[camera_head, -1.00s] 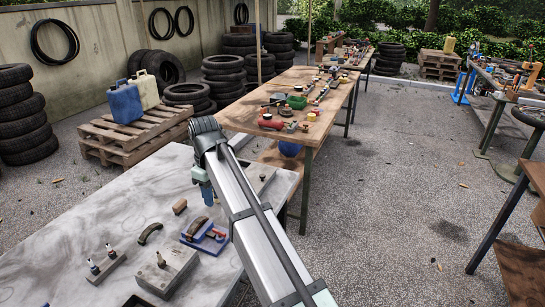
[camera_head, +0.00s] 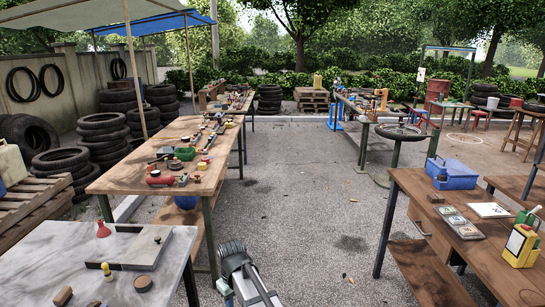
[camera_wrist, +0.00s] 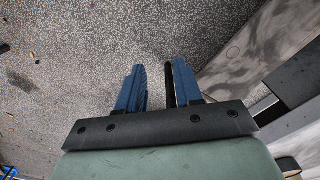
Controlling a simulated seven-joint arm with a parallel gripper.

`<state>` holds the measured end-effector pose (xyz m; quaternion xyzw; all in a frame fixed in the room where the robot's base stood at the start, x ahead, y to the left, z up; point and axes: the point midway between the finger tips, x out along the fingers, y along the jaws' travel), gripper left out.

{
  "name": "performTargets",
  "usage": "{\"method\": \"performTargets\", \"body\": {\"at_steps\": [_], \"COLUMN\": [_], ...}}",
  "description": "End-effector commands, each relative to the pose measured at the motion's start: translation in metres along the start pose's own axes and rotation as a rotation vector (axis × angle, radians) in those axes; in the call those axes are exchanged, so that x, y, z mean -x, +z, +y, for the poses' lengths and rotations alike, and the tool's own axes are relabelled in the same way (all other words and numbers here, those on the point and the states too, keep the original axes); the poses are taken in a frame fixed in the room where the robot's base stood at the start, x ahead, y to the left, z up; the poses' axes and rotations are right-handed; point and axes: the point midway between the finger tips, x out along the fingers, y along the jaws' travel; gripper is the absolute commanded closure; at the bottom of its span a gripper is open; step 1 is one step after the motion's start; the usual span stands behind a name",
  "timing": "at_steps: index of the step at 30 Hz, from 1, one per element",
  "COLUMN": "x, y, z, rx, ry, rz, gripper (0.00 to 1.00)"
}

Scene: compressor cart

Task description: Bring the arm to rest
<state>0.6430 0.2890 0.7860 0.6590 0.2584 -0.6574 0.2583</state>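My arm reaches up from the bottom edge of the head view, just right of the marble-topped table (camera_head: 60,250). My gripper (camera_wrist: 158,68) has two blue fingers pointing up the wrist picture with a gap between them. Bare pavement shows through the gap, and I see nothing held there. A narrow dark strip stands beside the right finger; I cannot tell what it is. In the wrist view the marble tabletop (camera_wrist: 240,65) lies to the right of the fingers. In the head view only a bit of blue gripper shows beside the arm, and the fingertips cannot be made out.
A grey plate (camera_head: 130,245) and small parts lie on the marble table. A wooden workbench (camera_head: 125,178) with a red tank (camera_head: 160,178) stands beyond. At right is another wooden table (camera_head: 480,250) with a blue bin (camera_head: 452,173). Open pavement (camera_head: 300,200) lies between.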

Motion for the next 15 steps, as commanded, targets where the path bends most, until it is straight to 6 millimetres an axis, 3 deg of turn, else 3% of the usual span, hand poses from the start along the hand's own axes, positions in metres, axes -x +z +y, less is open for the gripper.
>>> {"method": "performTargets", "body": {"at_steps": [1, 6, 15], "x": [-0.014, -0.054, -0.111], "y": [0.022, 0.079, 0.182], "z": [0.017, 0.065, 0.122], "rx": [-0.054, -0.227, -0.517], "ry": [-0.001, 0.0, 0.0], "rz": [-0.003, -0.002, -0.001], "gripper": [0.65, 0.65, 0.65]}}
